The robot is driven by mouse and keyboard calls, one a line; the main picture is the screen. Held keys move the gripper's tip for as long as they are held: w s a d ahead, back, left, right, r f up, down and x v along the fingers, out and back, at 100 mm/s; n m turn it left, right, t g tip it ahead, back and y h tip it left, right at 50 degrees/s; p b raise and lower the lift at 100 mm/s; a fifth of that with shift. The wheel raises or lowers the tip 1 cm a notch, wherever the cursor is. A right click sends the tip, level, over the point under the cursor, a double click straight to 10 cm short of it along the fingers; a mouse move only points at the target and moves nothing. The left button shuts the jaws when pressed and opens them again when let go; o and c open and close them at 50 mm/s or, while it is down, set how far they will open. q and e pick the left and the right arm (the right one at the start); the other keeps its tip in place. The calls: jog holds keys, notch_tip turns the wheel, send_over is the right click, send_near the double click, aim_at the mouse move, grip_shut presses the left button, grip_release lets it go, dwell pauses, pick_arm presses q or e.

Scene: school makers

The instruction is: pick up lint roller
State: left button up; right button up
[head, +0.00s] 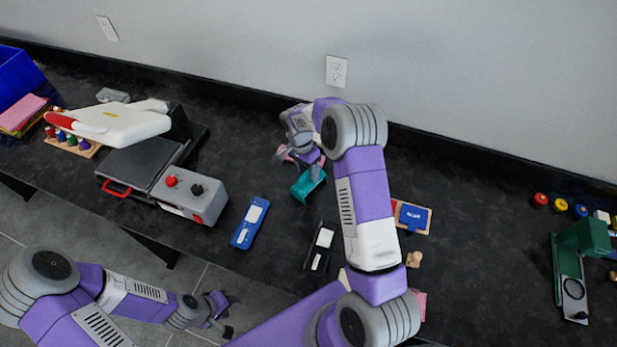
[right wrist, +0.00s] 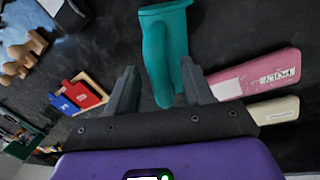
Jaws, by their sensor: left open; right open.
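A teal tool with a wide head and a narrower handle, which looks like the lint roller (head: 309,187), lies on the dark bench below my right gripper (head: 301,156). In the right wrist view, the teal lint roller (right wrist: 163,40) runs down between the two fingers of my right gripper (right wrist: 160,85). Those fingers are open, one on each side of the handle; I cannot tell whether they touch it. My left gripper (head: 221,312) is open and empty at the lower left, over the floor in front of the bench.
A heat press (head: 150,165) stands to the left. A blue case (head: 250,222) and a black case (head: 320,246) lie nearer the front edge. A pink tool (right wrist: 255,75) and a cream tool (right wrist: 275,110) lie right of the fingers. A green press (head: 578,255) stands far right.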

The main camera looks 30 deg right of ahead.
jog(key=shift+s+f, duration=0.1)
jog(key=shift+f, duration=0.35)
grip_shut()
